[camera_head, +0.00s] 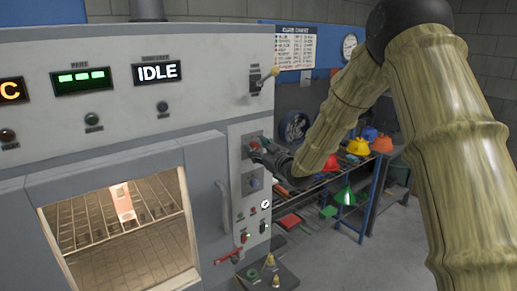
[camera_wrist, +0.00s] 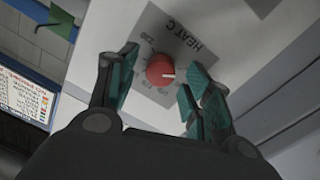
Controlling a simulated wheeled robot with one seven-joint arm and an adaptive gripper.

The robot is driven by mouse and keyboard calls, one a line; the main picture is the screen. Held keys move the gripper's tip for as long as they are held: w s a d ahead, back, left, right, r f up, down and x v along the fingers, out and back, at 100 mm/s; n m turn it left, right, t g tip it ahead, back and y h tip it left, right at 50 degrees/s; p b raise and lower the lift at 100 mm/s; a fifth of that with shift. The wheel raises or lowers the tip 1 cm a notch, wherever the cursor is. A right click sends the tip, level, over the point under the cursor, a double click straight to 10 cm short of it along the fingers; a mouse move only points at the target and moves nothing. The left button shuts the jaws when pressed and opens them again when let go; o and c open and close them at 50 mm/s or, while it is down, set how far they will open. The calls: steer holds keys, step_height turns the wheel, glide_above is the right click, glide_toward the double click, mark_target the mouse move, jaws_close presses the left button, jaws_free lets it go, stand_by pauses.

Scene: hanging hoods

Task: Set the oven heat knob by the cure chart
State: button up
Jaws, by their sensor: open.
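The red heat knob (camera_wrist: 160,69) sits on a grey dial plate (camera_wrist: 190,22) marked "HEAT C", seen rotated in the wrist view. A pale mark on the knob points right in that view; most dial numbers are too small or hidden. My gripper (camera_wrist: 163,62) is open, with its teal fingers on either side of the knob in the picture; I cannot tell whether they touch it. In the head view my gripper (camera_head: 261,152) is at the oven's side panel and partly covers the knob. The cure chart (camera_head: 296,47) hangs on the back wall; its rows are unreadable here.
The oven (camera_head: 110,150) shows "IDLE" on a display (camera_head: 157,72) and green bars on another (camera_head: 82,79). Coloured hoods (camera_head: 358,147) stand on a rack at right.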

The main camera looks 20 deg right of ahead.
steer(key=c, duration=1)
